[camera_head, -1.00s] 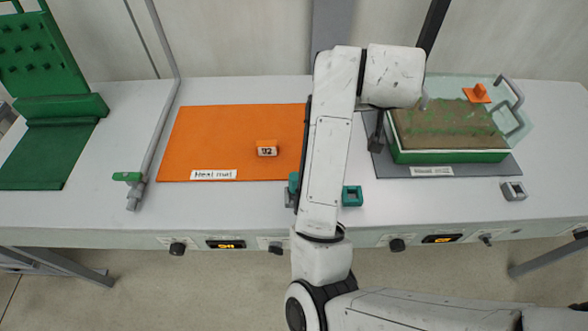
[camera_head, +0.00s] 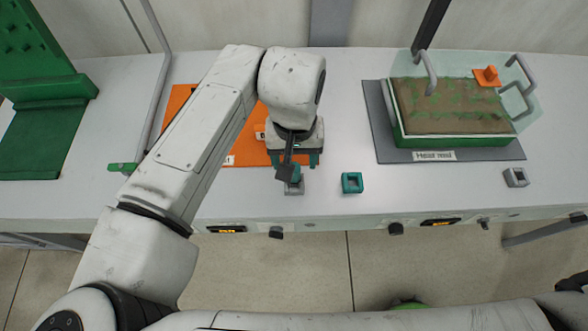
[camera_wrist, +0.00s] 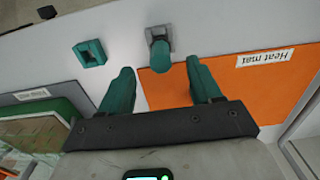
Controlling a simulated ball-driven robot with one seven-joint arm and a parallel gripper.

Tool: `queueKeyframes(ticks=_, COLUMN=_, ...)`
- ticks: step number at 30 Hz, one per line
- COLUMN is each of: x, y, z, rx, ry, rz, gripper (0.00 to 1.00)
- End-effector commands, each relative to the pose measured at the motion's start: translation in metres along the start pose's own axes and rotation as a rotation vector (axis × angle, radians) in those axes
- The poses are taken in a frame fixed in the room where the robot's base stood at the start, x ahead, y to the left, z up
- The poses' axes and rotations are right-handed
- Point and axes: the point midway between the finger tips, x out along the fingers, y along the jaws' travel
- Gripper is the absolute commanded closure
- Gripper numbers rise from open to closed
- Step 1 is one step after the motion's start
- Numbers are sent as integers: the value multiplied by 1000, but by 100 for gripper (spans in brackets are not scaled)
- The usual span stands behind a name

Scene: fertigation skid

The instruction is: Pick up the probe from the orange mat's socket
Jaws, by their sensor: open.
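The teal probe (camera_wrist: 163,58) stands in a grey socket (camera_wrist: 157,34) by the front right corner of the orange mat (camera_wrist: 222,72). In the head view the socket (camera_head: 295,188) shows just in front of the mat (camera_head: 184,103), and my gripper partly covers the probe. My gripper (camera_wrist: 160,70) is open and empty, with teal fingers. In the head view my gripper (camera_head: 292,162) hangs just behind the socket. Contact cannot be told.
An empty-looking teal socket block (camera_head: 352,183) stands to the right. A soil tray (camera_head: 452,148) under a clear cover sits on a grey mat (camera_head: 376,108). A small grey block (camera_head: 515,177) is at the far right. A numbered block (camera_head: 260,132) on the orange mat is partly hidden.

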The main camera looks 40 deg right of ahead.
Motion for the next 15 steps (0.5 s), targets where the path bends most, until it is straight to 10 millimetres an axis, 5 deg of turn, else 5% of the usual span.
queueKeyframes(ticks=15, x=56, y=0, z=0, rx=2, ry=0, rz=0, gripper=36)
